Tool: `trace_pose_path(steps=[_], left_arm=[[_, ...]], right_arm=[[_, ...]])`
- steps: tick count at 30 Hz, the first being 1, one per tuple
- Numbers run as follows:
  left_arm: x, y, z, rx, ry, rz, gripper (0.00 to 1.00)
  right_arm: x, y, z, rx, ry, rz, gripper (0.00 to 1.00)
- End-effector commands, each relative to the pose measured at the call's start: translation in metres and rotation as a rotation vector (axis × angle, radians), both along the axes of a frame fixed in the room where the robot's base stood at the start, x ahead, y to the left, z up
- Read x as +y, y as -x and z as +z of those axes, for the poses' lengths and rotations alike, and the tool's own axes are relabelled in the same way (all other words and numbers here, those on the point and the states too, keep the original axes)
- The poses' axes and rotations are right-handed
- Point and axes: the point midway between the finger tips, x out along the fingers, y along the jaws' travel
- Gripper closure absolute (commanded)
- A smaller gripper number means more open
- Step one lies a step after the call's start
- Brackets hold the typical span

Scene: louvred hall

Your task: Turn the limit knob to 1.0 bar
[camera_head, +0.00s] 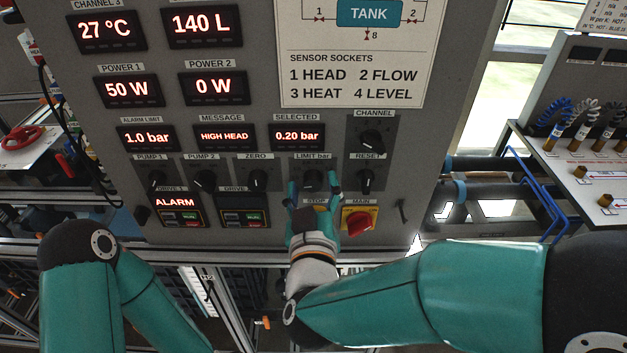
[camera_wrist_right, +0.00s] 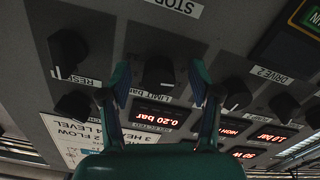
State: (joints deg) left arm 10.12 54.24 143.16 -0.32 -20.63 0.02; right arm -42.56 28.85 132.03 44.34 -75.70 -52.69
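The black limit knob (camera_head: 314,180), labelled "LIMIT bar", sits low on the grey panel (camera_head: 262,105). My right gripper (camera_head: 313,186) is at it with one finger on each side. In the right wrist view the limit knob (camera_wrist_right: 158,66) stands between the two spread fingers, with a gap showing on both sides. The alarm limit display (camera_head: 148,137) reads 1.0 bar. The selected display (camera_head: 297,136) reads 0.20 bar. My left gripper is out of view; only its arm shows at bottom left.
Near the gripper are the zero knob (camera_head: 257,180), the reset knob (camera_head: 366,180), the channel knob (camera_head: 372,141) and the red main switch (camera_head: 358,222). The message display (camera_head: 227,136) reads HIGH HEAD. A drive display (camera_head: 176,203) shows ALARM.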

Motion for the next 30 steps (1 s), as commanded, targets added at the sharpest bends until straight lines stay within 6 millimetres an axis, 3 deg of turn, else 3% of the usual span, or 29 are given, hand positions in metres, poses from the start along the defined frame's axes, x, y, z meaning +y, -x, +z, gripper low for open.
trace_pose_path(steps=[7, 22, 30], left_arm=[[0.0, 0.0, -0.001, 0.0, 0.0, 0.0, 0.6], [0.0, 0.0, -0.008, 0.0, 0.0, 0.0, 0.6], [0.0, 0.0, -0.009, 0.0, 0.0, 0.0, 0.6]], right_arm=[[0.001, 0.005, 0.002, -0.005, -0.002, 0.002, 0.37], [0.001, 0.061, 0.003, -0.007, -0.004, 0.004, 0.37], [0.0, 0.07, 0.003, -0.006, -0.003, 0.0, 0.37]])
